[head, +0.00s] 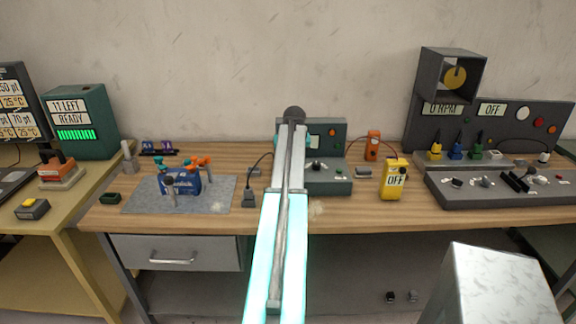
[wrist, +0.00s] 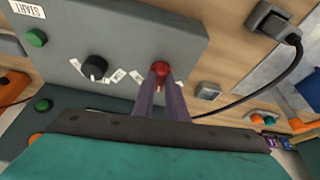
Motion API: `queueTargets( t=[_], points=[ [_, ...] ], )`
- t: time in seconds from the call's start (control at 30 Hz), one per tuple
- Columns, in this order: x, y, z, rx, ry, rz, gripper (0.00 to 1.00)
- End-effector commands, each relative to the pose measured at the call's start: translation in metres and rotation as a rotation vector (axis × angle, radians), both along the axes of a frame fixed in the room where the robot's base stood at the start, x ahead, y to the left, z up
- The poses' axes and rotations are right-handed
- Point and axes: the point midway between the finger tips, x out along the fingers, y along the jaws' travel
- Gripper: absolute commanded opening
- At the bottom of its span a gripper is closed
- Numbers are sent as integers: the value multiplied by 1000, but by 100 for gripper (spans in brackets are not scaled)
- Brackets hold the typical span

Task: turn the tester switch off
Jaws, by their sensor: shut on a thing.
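The grey tester box (head: 335,175) stands on the wooden bench behind my arm in the head view. Its panel (wrist: 120,35) fills the upper wrist view, with a START label, a green button (wrist: 37,38) and a black knob (wrist: 95,67). My gripper (wrist: 161,88) is at the panel, with its fingers shut on a small red-tipped switch (wrist: 160,69). White labels lie on both sides of the switch; I cannot read them. In the head view my arm hides the switch and the fingertips.
A blue box (head: 181,183) sits on a grey mat (head: 222,192) at left. A black plug and cable (wrist: 275,20) lie close to the panel.

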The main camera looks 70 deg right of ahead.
Motion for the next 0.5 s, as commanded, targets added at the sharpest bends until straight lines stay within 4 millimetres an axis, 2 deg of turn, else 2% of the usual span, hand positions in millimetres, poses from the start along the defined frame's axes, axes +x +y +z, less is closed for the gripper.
queueTargets(
  t=[0.03,0.5],
  points=[
    [-8,-7,3,-14,7,26,0],
    [-9,-10,2,-13,8,408,0]
  ],
)
